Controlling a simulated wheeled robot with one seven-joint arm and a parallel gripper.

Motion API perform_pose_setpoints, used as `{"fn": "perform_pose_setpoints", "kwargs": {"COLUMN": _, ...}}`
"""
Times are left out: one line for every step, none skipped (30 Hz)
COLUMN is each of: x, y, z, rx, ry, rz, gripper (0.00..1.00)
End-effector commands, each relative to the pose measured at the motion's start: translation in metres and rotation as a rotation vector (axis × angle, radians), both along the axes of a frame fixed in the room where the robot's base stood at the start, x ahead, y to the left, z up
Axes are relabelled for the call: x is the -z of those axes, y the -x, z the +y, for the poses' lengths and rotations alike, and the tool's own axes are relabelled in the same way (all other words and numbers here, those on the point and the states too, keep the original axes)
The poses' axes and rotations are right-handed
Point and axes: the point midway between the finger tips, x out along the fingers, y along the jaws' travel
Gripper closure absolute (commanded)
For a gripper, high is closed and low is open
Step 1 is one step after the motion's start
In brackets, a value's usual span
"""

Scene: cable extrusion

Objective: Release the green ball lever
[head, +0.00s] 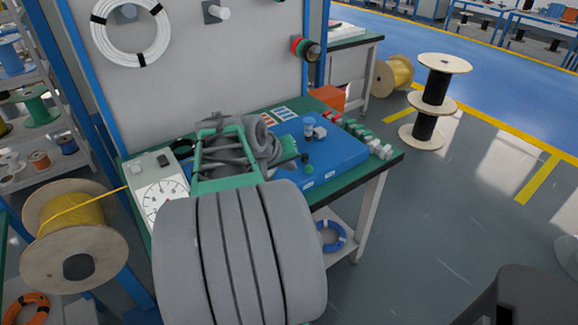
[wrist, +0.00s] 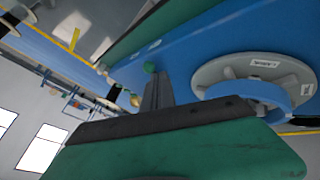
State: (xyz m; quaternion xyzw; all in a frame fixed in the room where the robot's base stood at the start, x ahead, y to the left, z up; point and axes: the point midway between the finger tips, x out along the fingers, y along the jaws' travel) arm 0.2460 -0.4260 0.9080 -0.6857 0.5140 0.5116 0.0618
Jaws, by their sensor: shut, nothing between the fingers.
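The blue machine (head: 345,150) lies on the green-topped bench. A small green ball (head: 309,169), which looks like the lever's knob, is at its front left. In the wrist view the green ball (wrist: 150,67) shows just beyond the dark fingers of my gripper (wrist: 155,88), against the blue surface (wrist: 185,55). My gripper (head: 297,160) is shut and empty, close beside the ball; I cannot tell whether they touch. My arm hides the machine's left part. The lever's shaft is not clear in either view.
A grey disc with a blue handle (wrist: 250,80) is near the fingers. Several small green and grey parts line the machine's right side, by an orange box (head: 328,97). A dial box (head: 160,190) stands at the left.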

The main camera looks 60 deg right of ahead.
Motion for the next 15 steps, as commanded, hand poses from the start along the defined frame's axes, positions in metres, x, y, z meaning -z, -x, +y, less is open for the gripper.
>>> {"fn": "perform_pose_setpoints", "kwargs": {"x": 0.011, "y": 0.002, "z": -0.007, "rx": 0.004, "ry": -0.003, "rz": 0.003, "gripper": 1.0}}
{"fn": "perform_pose_setpoints", "kwargs": {"x": 0.016, "y": 0.002, "z": -0.011, "rx": 0.003, "ry": -0.003, "rz": 0.003, "gripper": 1.0}}
{"fn": "perform_pose_setpoints", "kwargs": {"x": 0.022, "y": 0.003, "z": -0.016, "rx": 0.004, "ry": -0.004, "rz": 0.003, "gripper": 1.0}}
{"fn": "perform_pose_setpoints", "kwargs": {"x": 0.026, "y": 0.003, "z": -0.02, "rx": 0.003, "ry": -0.003, "rz": 0.002, "gripper": 1.0}}
{"fn": "perform_pose_setpoints", "kwargs": {"x": 0.031, "y": 0.003, "z": -0.024, "rx": 0.003, "ry": -0.005, "rz": 0.003, "gripper": 1.0}}
{"fn": "perform_pose_setpoints", "kwargs": {"x": 0.037, "y": 0.004, "z": -0.028, "rx": 0.003, "ry": -0.003, "rz": 0.002, "gripper": 1.0}}
{"fn": "perform_pose_setpoints", "kwargs": {"x": 0.04, "y": 0.004, "z": -0.032, "rx": 0.003, "ry": -0.004, "rz": 0.002, "gripper": 1.0}}
{"fn": "perform_pose_setpoints", "kwargs": {"x": 0.043, "y": 0.004, "z": -0.034, "rx": 0.003, "ry": -0.003, "rz": 0.001, "gripper": 1.0}}
{"fn": "perform_pose_setpoints", "kwargs": {"x": 0.046, "y": 0.003, "z": -0.038, "rx": 0.002, "ry": -0.001, "rz": 0.0, "gripper": 1.0}}
{"fn": "perform_pose_setpoints", "kwargs": {"x": 0.048, "y": 0.003, "z": -0.039, "rx": 0.001, "ry": -0.001, "rz": 0.0, "gripper": 1.0}}
{"fn": "perform_pose_setpoints", "kwargs": {"x": 0.05, "y": 0.004, "z": -0.041, "rx": 0.002, "ry": -0.001, "rz": 0.0, "gripper": 1.0}}
{"fn": "perform_pose_setpoints", "kwargs": {"x": 0.052, "y": 0.004, "z": -0.042, "rx": 0.002, "ry": -0.001, "rz": 0.0, "gripper": 1.0}}
{"fn": "perform_pose_setpoints", "kwargs": {"x": 0.053, "y": 0.004, "z": -0.043, "rx": 0.002, "ry": -0.001, "rz": 0.0, "gripper": 1.0}}
{"fn": "perform_pose_setpoints", "kwargs": {"x": 0.053, "y": 0.004, "z": -0.044, "rx": 0.001, "ry": -0.001, "rz": 0.0, "gripper": 1.0}}
{"fn": "perform_pose_setpoints", "kwargs": {"x": 0.053, "y": 0.004, "z": -0.044, "rx": 0.001, "ry": -0.001, "rz": -0.001, "gripper": 1.0}}
